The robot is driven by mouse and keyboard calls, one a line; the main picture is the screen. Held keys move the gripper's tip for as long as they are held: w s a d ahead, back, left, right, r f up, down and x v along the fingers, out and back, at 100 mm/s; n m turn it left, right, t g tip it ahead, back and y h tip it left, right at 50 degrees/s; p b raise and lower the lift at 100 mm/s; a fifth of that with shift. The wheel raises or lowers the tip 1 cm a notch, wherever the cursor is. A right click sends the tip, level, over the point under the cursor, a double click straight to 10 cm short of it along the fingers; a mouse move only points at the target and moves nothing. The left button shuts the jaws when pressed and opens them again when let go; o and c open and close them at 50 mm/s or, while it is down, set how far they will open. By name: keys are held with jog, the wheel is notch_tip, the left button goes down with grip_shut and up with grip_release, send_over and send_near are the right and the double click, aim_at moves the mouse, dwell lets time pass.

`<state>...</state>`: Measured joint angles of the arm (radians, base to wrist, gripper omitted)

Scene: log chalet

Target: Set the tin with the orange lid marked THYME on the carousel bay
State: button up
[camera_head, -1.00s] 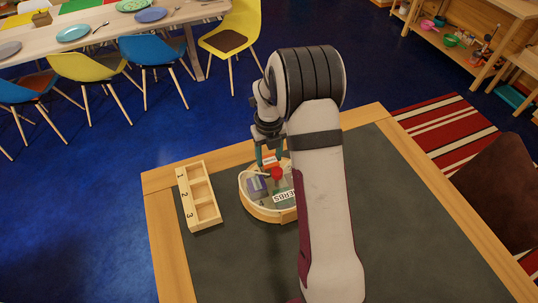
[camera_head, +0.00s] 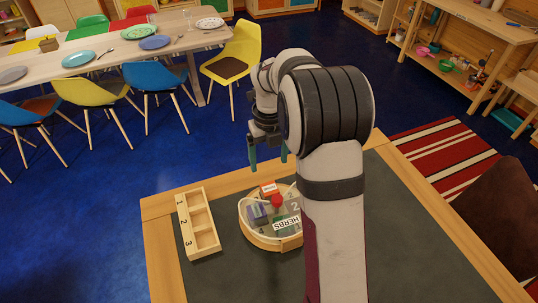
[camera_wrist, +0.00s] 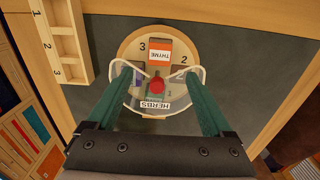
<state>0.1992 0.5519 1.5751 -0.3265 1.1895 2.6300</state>
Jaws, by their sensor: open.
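The tin with the orange lid marked THYME (camera_wrist: 159,54) stands on the round wooden carousel (camera_wrist: 131,46), in the bay between the numbers 3 and 2. Its orange lid also shows at the carousel's far side in the head view (camera_head: 268,188). My gripper (camera_head: 268,158) is open and empty, raised above the carousel and clear of the tin. In the wrist view its two green fingers (camera_wrist: 159,76) reach over either side of the carousel, with the tin beyond their tips.
The carousel has a red centre knob (camera_head: 277,201), a HERBS sign (camera_head: 286,223) and a purple-grey tin (camera_head: 256,214). A wooden rack numbered 1 to 3 (camera_head: 184,224) lies to its left, its compartments apparently empty. The dark tabletop is otherwise largely clear.

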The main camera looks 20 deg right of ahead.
jog(key=s+a+r+n, duration=0.6)
jog(key=s+r+n, duration=0.2)
jog(key=s+n, duration=0.25)
jog(key=s+a+n+y, duration=0.1)
jog(key=s+a+n, duration=0.2)
jog(key=s+n, duration=0.6)
jog(key=s+a+f+n, duration=0.1)
jog(key=s+a+n, duration=0.2)
jog(key=s+n, duration=0.7)
jog(key=shift+s+f+n+y, duration=0.25)
jog(key=shift+n+y, duration=0.15)
jog(key=shift+n, duration=0.25)
jog(key=shift+o, duration=0.2)
